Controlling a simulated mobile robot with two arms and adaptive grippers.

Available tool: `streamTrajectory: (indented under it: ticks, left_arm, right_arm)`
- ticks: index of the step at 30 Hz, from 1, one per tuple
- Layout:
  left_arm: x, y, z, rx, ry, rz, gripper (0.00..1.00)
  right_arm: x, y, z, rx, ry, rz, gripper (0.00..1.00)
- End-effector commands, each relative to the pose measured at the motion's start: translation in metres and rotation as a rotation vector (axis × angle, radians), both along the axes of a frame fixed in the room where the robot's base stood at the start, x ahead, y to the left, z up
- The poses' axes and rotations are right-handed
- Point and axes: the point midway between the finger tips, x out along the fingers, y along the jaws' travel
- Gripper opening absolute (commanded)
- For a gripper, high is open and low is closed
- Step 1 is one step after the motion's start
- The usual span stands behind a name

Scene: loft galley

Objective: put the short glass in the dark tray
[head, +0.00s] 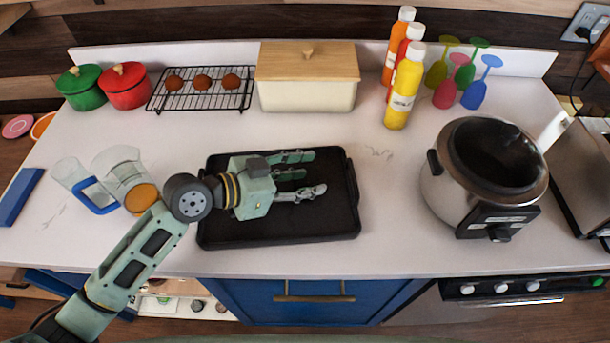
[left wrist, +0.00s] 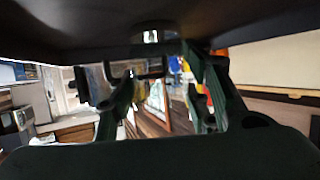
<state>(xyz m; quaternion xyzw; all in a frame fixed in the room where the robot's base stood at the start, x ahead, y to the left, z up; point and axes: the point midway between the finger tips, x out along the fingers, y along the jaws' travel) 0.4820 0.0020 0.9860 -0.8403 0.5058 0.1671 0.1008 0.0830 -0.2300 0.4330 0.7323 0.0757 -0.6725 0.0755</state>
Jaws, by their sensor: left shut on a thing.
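The dark tray (head: 330,222) lies flat on the white counter, in the middle of the head view. My left gripper (head: 305,174) is above the tray, its fingers pointing right. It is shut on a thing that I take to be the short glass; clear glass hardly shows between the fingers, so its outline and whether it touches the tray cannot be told. In the left wrist view the two fingers (left wrist: 160,100) stand apart around a see-through area. My right gripper is not in view.
Clear vessels, one a jug (head: 122,168), stand left, beside my arm. A slow cooker (head: 465,190) stands right of the tray. Behind are a bread box (head: 307,92), a rack (head: 202,95) of round brown items, pots (head: 125,88) and bottles (head: 404,95).

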Motion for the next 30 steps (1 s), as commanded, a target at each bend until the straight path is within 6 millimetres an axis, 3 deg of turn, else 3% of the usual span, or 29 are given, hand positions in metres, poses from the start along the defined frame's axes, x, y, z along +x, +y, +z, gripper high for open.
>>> streamTrajectory:
  ticks: [3, 4, 9, 22, 30]
  left_arm:
    - [0.0, 0.0, -0.004, 0.0, -0.002, 0.001, 0.15]
    - [0.0, 0.0, -0.003, 0.0, 0.0, 0.0, 0.47]
    - [0.0, 0.0, -0.003, 0.0, 0.0, 0.0, 0.62]
    - [-0.001, 0.002, 0.002, 0.001, 0.0, 0.0, 0.63]
    - [-0.021, 0.042, 0.015, 0.007, -0.002, 0.0, 0.63]
  right_arm:
    - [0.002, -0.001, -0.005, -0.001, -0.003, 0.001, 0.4]
    - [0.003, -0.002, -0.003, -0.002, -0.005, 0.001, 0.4]
    - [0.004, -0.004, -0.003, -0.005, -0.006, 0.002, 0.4]
    - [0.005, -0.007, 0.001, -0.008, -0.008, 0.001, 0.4]
    - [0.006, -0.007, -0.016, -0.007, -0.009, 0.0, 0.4]
